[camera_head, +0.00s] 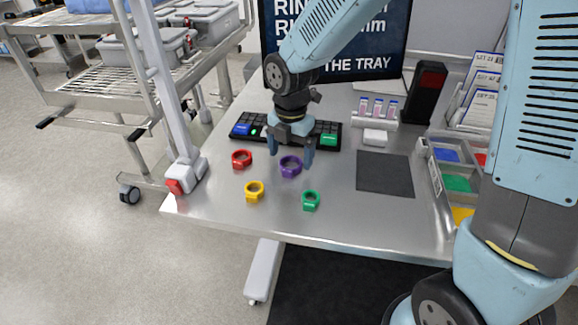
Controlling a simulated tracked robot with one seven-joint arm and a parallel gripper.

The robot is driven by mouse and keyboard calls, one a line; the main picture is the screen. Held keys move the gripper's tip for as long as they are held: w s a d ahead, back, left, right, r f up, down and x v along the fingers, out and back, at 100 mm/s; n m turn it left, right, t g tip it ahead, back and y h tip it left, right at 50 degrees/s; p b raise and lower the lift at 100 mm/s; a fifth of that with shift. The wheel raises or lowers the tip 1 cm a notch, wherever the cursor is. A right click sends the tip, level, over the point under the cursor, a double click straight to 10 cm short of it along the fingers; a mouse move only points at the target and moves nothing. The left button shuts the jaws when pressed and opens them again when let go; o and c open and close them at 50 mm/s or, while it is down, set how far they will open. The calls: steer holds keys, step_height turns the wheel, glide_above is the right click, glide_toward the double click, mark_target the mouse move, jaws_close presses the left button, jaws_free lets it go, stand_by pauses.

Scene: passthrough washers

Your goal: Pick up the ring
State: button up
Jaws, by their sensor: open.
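Rings lie on the steel table (225,199): a red ring (241,159) at the left, a yellow ring (254,191) in front of it, a green ring (311,201) nearest the front edge, and a purple ring (290,166) in the middle. My gripper (291,155) points down with its two fingers apart, over or just behind the purple ring. Nothing shows between the fingers. I cannot tell the height of the fingertips above the purple ring.
A black keypad (324,142) lies behind the gripper. A dark mat (384,174) lies to the right. A tray with coloured compartments (457,184) stands at the right edge. A vial rack (375,116) and a screen (392,38) are at the back. A wire cart (104,91) stands left.

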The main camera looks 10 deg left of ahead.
steer(key=shift+f, duration=0.95)
steer(key=c, duration=1.1)
steer(key=shift+r, duration=0.15)
